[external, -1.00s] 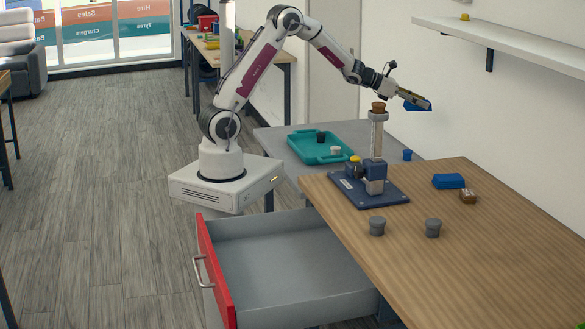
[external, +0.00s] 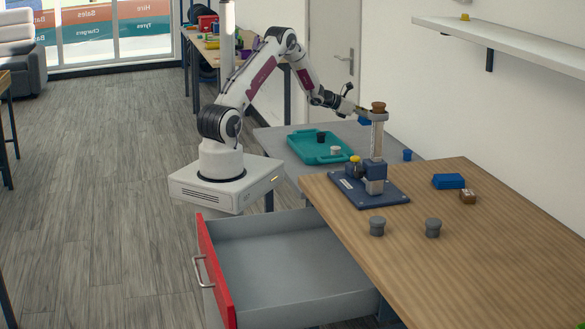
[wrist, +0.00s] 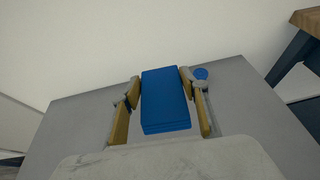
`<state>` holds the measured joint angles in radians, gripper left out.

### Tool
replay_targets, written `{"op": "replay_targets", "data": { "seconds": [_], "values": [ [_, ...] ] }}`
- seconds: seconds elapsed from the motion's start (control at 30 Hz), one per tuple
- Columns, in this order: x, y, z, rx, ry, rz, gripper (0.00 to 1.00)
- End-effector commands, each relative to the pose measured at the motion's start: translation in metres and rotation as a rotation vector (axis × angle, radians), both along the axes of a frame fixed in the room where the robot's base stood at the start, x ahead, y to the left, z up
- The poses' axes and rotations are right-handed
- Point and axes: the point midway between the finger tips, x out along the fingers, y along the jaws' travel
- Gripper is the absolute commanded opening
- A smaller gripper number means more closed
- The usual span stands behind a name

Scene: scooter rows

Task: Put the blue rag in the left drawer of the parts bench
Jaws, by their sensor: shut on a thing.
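My gripper (external: 358,113) is shut on a blue rag (external: 364,121), a flat folded slab partly hidden behind the post in the external view. In the wrist view the blue rag (wrist: 165,100) lies between the two fingers of my gripper (wrist: 160,82). It is held in the air over the grey table behind the bench. The parts bench (external: 500,235) has a wooden top. Its drawer (external: 285,262), with a red front and grey inside, is pulled open, and its visible inside is empty. The drawer is in front of my base, well away from my gripper.
An upright post fixture (external: 377,150) on a dark blue base stands between my gripper and the bench top. A teal tray (external: 305,153) sits on the grey table. Two grey pots (external: 377,226), a blue block (external: 448,181) and a small brown item (external: 468,196) are on the bench.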

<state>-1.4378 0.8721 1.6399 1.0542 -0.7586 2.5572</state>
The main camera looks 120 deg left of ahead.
Motion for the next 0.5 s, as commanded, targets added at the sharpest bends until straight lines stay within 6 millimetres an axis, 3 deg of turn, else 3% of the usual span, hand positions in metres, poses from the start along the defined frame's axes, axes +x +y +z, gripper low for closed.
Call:
{"op": "replay_targets", "data": {
  "seconds": [0.03, 0.2, 0.5],
  "values": [
    [-0.015, 0.005, -0.008, -0.003, -0.001, 0.014, 0.26],
    [-0.048, 0.015, -0.024, -0.002, -0.004, 0.040, 0.26],
    [-0.067, 0.019, -0.033, 0.000, -0.006, 0.054, 0.26]
  ]
}}
